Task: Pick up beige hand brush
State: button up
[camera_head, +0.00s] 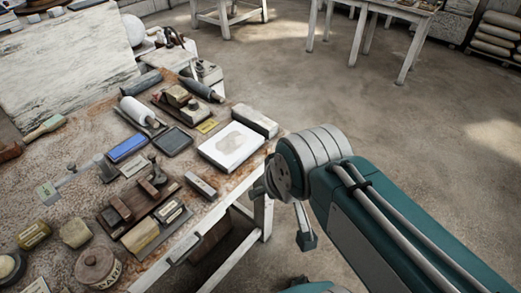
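A brush-like tool with a pale green-beige handle (45,128) lies on the far left of the workbench. Its handle points up and to the right, and a reddish-brown part lies at its lower left end, near the picture's edge. I cannot tell for sure that it is the beige hand brush. My teal and grey arm reaches in from the lower right and ends at the bench's right edge, well to the right of that tool. My gripper (305,238) seems to show only in part, below the grey joint, off the bench; its finger opening is not clear.
The workbench (85,160) is crowded with wooden blocks, a blue-topped block (127,148), a white slab (231,146), a lidded round pot (97,268) and small tools. A large pale board (75,60) stands behind. Open floor (400,120) lies to the right.

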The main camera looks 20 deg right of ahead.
aim_at(138, 239)
jog(key=u, duration=1.25)
jog(key=i+j+u, duration=0.2)
jog(key=i+j, duration=0.1)
jog(key=i, duration=0.05)
